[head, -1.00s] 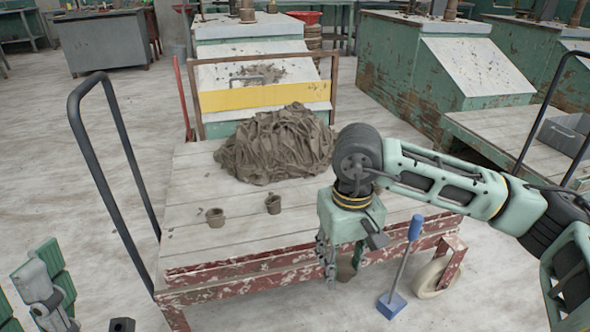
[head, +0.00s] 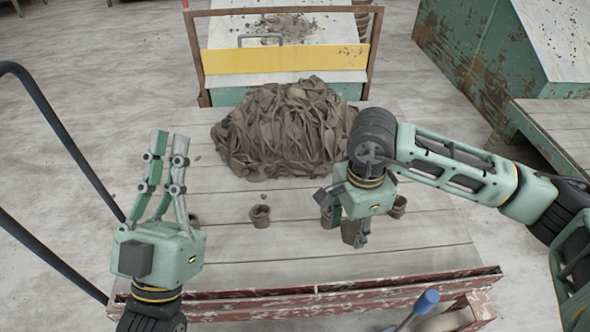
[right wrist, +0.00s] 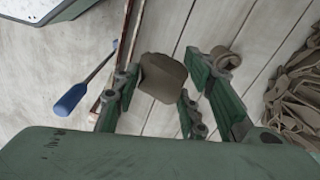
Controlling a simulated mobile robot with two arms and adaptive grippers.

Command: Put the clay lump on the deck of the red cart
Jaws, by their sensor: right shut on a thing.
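The red cart has a pale plank deck (head: 320,255) with a chipped red front edge. My right gripper (head: 348,228) is above the front right part of the deck, pointing down. It is shut on the brown clay lump (head: 349,232), which shows below the fingers. In the right wrist view the lump (right wrist: 161,78) is a blocky brown piece between the green fingers. I cannot tell whether it touches the planks. My left gripper (head: 169,136) is open and empty over the left part of the deck, fingers pointing up in the picture.
A large heap of clay trimmings (head: 285,130) covers the back middle of the deck. Small clay pots stand in front of it, including one in the middle (head: 260,216) and one at right (head: 398,206). A blue-handled tool (head: 427,300) is beyond the front edge. Bare planks lie between.

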